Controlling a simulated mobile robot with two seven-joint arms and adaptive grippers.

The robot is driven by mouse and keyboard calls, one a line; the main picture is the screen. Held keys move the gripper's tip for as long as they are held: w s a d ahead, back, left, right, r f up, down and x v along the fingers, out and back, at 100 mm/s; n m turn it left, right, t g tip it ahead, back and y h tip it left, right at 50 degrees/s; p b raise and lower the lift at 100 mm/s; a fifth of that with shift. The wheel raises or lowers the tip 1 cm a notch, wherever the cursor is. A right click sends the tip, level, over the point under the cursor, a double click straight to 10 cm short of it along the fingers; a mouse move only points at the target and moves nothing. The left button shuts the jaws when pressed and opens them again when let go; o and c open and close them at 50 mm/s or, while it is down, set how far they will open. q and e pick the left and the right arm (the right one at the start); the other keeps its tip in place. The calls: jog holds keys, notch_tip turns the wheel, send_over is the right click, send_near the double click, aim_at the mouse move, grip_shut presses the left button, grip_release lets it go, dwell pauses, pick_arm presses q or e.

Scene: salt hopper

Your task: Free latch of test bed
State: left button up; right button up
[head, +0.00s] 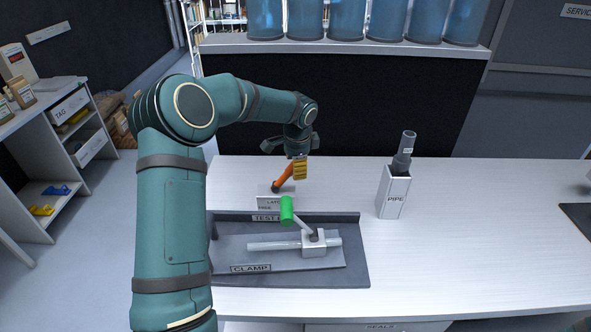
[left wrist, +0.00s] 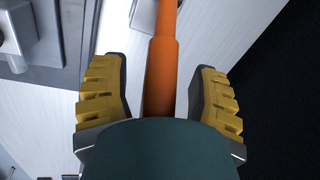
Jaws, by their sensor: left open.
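The orange latch handle (head: 283,177) rises at a tilt from a small white block labelled "LATCH" (head: 270,203), behind the grey test bed (head: 355,262). My left gripper (head: 299,168) is over the upper end of the handle. In the left wrist view the orange handle (left wrist: 160,75) runs between the two yellow-padded fingers of my left gripper (left wrist: 159,92). The fingers are open, with a gap on each side of the handle. The handle's top end is hidden by my gripper. My right gripper is not in view.
A clamp with a green-ended lever (head: 287,211) stands on the test bed, with a grey pipe (head: 270,245) lying through it. A white "PIPE" holder (head: 394,192) stands to the right with a grey tube. The counter's right side is mostly clear.

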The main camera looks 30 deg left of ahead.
pick_arm(q)
jog(key=shift+w+a+f, duration=0.1)
jog(key=shift+f, duration=0.7)
jog(key=shift+o, duration=0.2)
grip_shut()
